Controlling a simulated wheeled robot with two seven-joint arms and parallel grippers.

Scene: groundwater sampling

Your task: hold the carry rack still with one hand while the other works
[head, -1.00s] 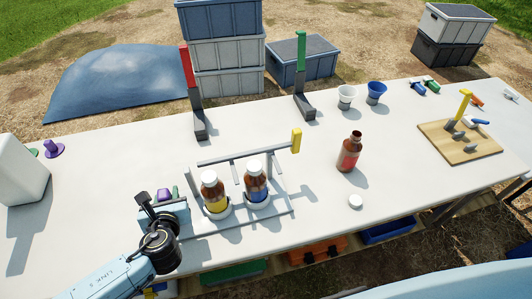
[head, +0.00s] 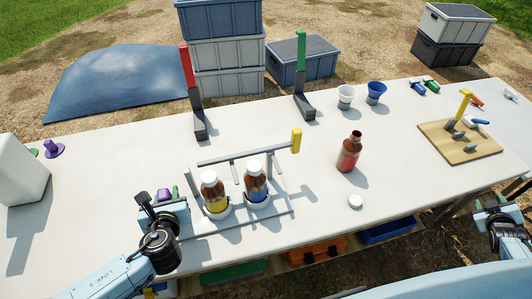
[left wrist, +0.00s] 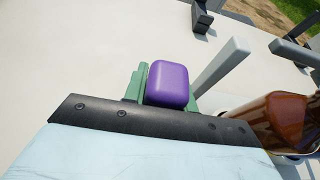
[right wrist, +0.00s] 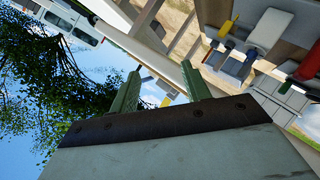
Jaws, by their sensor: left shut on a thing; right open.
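The grey carry rack (head: 272,217) stands on the table, with a top bar and a yellow end piece (head: 296,140). It holds two white-capped brown bottles, one with a yellow label (head: 216,203) and one with a blue label (head: 257,194). My left gripper (head: 165,202) is shut on a purple grip (left wrist: 168,83) at the rack's left end. A red-labelled brown bottle (head: 348,158) stands uncapped right of the rack. A white cap (head: 355,201) lies in front of it. My right gripper (right wrist: 160,88) is open and empty, off the table's front right.
Red (head: 187,66) and green (head: 301,50) uprights stand along the back edge. White (head: 345,95) and blue (head: 377,90) cups are at the back right. A wooden board (head: 450,150) with a yellow-topped post lies far right. Bins sit below the front edge.

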